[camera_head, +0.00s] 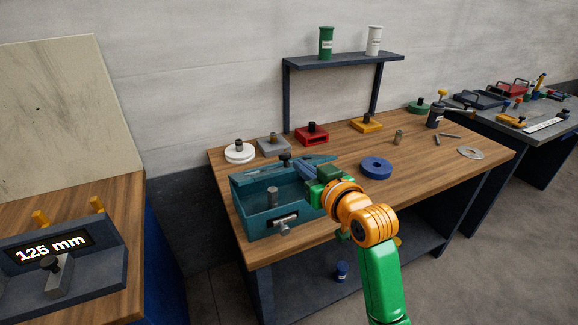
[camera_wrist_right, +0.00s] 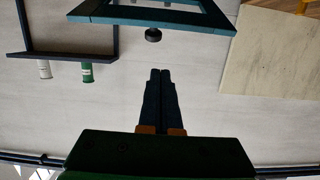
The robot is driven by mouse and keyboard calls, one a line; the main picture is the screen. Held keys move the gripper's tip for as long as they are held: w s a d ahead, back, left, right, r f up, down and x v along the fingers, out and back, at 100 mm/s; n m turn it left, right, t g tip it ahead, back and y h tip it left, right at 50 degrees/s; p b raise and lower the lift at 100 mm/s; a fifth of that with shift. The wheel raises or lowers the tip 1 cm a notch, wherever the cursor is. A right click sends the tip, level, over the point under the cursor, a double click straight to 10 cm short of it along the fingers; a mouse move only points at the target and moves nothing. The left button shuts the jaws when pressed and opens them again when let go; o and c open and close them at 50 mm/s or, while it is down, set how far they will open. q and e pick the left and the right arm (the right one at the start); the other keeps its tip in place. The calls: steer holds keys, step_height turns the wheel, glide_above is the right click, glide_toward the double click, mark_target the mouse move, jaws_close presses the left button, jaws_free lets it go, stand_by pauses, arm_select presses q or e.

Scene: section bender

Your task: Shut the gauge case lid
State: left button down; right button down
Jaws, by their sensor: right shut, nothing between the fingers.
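The teal gauge case (camera_head: 252,217) stands at the front left of the wooden bench, its inside exposed from above. A grey post (camera_head: 272,196) shows in it. Its framed lid (camera_head: 250,173) is raised at the back edge, with a dark knob (camera_head: 285,158). In the right wrist view the lid (camera_wrist_right: 205,17) and its knob (camera_wrist_right: 153,35) are ahead of my fingertips. My right gripper (camera_head: 307,170) is shut and empty at the case's right side, close to the lid; I cannot tell whether it touches. It also shows in the wrist view (camera_wrist_right: 160,71). My left gripper is not in view.
A white disc (camera_head: 239,152), grey block (camera_head: 273,144), red block (camera_head: 312,134) and yellow block (camera_head: 366,124) line the bench's back. A shelf (camera_head: 343,62) stands behind. Bare bench lies at front right.

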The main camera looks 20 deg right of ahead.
steer(key=p, duration=0.2)
glide_above(288, 168)
steer(key=a, duration=0.1)
steer(key=shift+s+f, duration=0.4)
steer(key=shift+f, duration=0.05)
steer(key=f, duration=0.1)
steer(key=s+f, duration=0.1)
steer(key=f, duration=0.1)
steer(key=shift+p, duration=0.35)
steer(key=shift+s+f, duration=0.3)
steer(key=shift+f, duration=0.05)
steer(key=shift+w, duration=0.1)
steer(key=shift+f, duration=0.15)
